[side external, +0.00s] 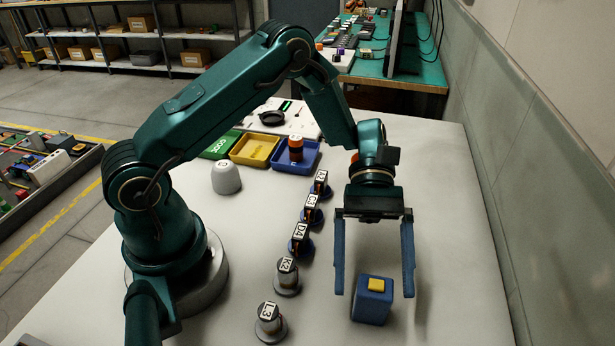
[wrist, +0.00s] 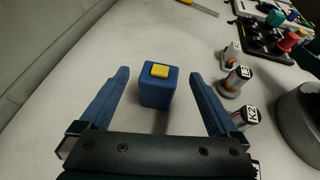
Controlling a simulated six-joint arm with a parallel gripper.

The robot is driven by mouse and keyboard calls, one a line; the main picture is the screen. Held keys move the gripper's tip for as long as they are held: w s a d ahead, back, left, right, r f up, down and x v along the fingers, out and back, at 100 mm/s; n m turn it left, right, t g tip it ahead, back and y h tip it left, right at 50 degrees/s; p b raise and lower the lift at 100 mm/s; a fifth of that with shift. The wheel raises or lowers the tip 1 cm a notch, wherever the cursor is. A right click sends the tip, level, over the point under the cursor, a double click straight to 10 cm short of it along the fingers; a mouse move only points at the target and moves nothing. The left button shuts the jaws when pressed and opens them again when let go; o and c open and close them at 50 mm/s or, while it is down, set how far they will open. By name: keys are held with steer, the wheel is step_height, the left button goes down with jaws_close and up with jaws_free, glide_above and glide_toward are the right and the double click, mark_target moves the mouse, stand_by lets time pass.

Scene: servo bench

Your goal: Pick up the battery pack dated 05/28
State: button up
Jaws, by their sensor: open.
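A blue block (side external: 369,308) with a yellow square (side external: 376,285) on top stands upright on the pale bench, right of the labelled pieces. It also shows in the wrist view (wrist: 156,94), centred between the fingers. No date can be read on it, so I cannot tell whether it is the battery pack dated 05/28. My gripper (side external: 374,293) is open and empty, fingers pointing down, one on each side of the block with gaps visible. The wrist view shows the open gripper (wrist: 160,75) too. How far the fingertips are above the bench is unclear.
A row of labelled pieces, including L3 (side external: 269,323), K2 (side external: 287,278) and D4 (side external: 301,240), stands left of my gripper. A blue tray (side external: 309,150), a yellow tray (side external: 254,150) and a grey rounded piece (side external: 226,178) are further back. The bench right of the block is clear.

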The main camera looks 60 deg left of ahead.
mark_target(373, 308)
steer(key=shift+s+d+f, duration=0.1)
steer(key=shift+f, duration=0.25)
steer(key=shift+x, duration=2.45)
steer(key=shift+c, duration=0.4)
jaws_close()
